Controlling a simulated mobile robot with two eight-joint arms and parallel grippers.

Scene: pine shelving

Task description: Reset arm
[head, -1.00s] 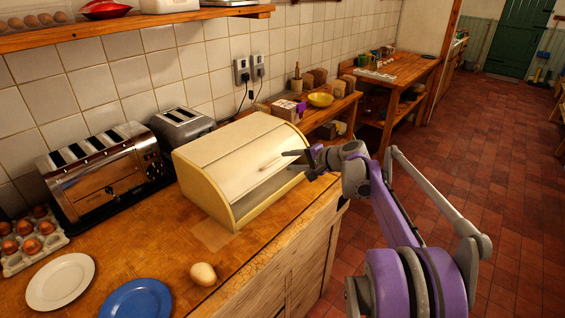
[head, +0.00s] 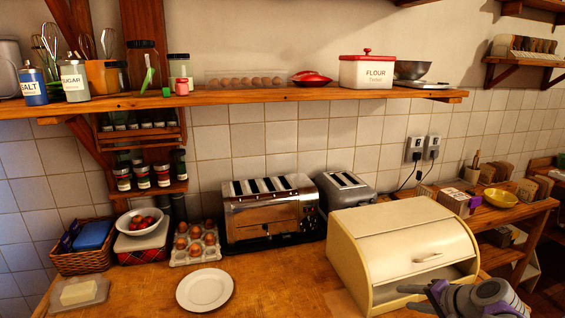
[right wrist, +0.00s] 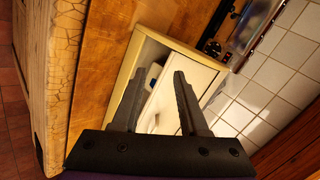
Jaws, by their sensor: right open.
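My right gripper (head: 424,299) is at the bottom right of the head view, by the front opening of the cream bread bin (head: 352,258). Its fingers are apart with nothing between them. In the right wrist view my right gripper (right wrist: 157,88) shows both dark fingers spread, pointing toward the bread bin (right wrist: 131,72). The bin's roll lid (head: 400,228) is partly raised, leaving a gap below its handle. Whether the fingers touch the bin I cannot tell. Most of the right arm is out of the head view. My left gripper is not in view.
A chrome toaster (head: 268,213), a grey toaster (head: 344,188), an egg tray (head: 196,244) and a white plate (head: 205,289) stand left of the bin. A loaded wall shelf (head: 240,98) runs above. The wooden counter (head: 270,285) is clear between plate and bin.

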